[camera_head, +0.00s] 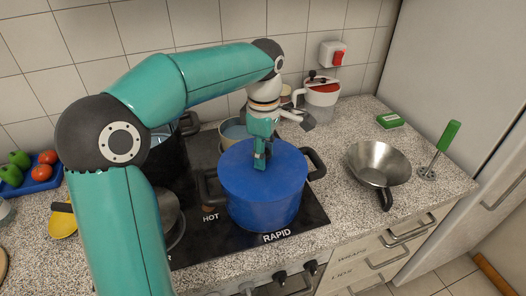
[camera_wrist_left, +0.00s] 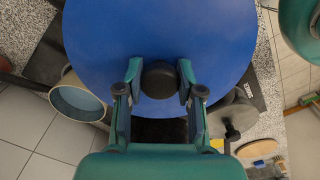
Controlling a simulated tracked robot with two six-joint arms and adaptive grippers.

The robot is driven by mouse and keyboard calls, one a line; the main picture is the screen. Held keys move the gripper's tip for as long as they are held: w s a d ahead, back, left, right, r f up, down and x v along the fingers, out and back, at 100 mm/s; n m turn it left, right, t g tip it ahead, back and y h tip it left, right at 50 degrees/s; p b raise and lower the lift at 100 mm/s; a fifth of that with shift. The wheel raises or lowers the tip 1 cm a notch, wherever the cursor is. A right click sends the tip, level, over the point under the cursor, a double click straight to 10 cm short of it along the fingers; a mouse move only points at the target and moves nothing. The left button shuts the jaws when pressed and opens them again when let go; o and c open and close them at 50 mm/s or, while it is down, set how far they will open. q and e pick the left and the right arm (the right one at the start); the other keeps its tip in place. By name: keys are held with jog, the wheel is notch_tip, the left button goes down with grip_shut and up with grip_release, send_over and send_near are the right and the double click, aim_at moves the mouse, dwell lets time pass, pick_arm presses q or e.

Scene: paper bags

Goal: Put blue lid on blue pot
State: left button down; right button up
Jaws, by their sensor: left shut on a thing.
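The blue pot (camera_head: 262,208) stands on the front right of the black stove, with dark handles on its sides. The blue lid (camera_head: 285,165) lies over its top, about level and lined up with the rim; no gap shows between them in the head view. My left gripper (camera_head: 260,160) reaches down from above at the lid's middle. In the left wrist view, its fingers (camera_wrist_left: 158,88) are shut on the lid's black knob (camera_wrist_left: 160,78), and the blue lid (camera_wrist_left: 150,35) fills the upper middle. The pot is hidden under the lid there. My right gripper is not in view.
A light pot (camera_head: 231,133) stands close behind the blue pot. A frying pan (camera_head: 168,215) is at its left. A metal pan (camera_head: 378,163), a green-handled tool (camera_head: 439,148) and a red-and-white pot (camera_head: 320,97) stand on the counter. The counter's front right is clear.

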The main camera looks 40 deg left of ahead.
pick_arm(q)
jog(key=shift+f, duration=0.35)
dwell(0.5)
jog(key=shift+c, duration=0.9)
grip_release()
notch_tip(320, 180, up, 7)
jog(key=p, duration=0.6)
jog(key=shift+s, duration=0.1)
